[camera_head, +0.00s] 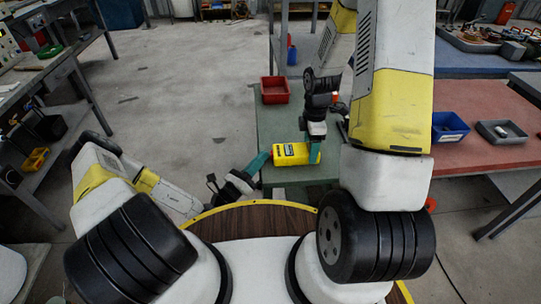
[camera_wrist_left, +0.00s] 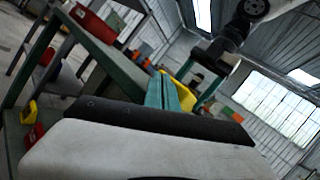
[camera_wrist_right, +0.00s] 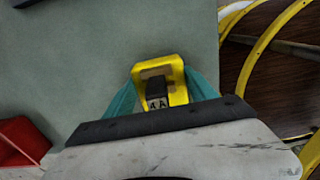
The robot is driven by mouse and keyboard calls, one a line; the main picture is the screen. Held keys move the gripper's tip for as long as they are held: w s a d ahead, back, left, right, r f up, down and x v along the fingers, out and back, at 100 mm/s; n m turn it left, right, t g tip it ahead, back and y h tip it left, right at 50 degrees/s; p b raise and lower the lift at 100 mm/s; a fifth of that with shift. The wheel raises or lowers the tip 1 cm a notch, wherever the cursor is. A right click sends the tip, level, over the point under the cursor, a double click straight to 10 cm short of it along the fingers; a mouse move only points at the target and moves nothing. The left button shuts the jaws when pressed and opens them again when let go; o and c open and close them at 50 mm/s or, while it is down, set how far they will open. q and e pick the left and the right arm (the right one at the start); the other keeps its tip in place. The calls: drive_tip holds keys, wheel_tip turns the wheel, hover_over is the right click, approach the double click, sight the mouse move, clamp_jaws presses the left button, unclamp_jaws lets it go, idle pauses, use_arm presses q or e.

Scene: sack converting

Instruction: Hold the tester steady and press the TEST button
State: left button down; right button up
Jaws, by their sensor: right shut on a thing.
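My right gripper (camera_head: 315,145) reaches down from above and is shut on the tester's right end. In the right wrist view teal fingers flank the yellow body (camera_wrist_right: 177,72) and a dark block. My left gripper (camera_head: 263,157) is at the tester's left end, its teal fingers together; whether they touch it I cannot tell. The left wrist view shows these fingers (camera_wrist_left: 164,92) with the yellow tester (camera_wrist_left: 186,92) just beyond. I cannot make out the TEST button.
A red bin (camera_head: 275,90) stands at the bench's far left edge. A blue bin (camera_head: 450,127) and a grey tray (camera_head: 501,132) sit on the red bench at right. The green surface between the red bin and tester is clear.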

use_arm(q)
drive_tip(key=shift+s+d, duration=0.2)
drive_tip(key=shift+d, duration=0.45)
use_arm(e)
drive_tip(key=shift+a, duration=0.15)
use_arm(q)
drive_tip(key=shift+a+f, duration=0.1)
idle(0.3)
drive_tip(key=shift+a+f, duration=0.3)
drive_tip(key=shift+a, duration=0.2)
use_arm(e)
drive_tip(key=shift+d, duration=0.25)
use_arm(q)
drive_tip(key=shift+a, duration=0.1)
drive_tip(key=a, duration=0.5)
drive_tip(key=shift+a+r, duration=0.15)
drive_tip(key=shift+r, duration=0.05)
drive_tip(key=shift+w, duration=0.1)
idle(1.1)
use_arm(e)
drive_tip(key=o, duration=1.8)
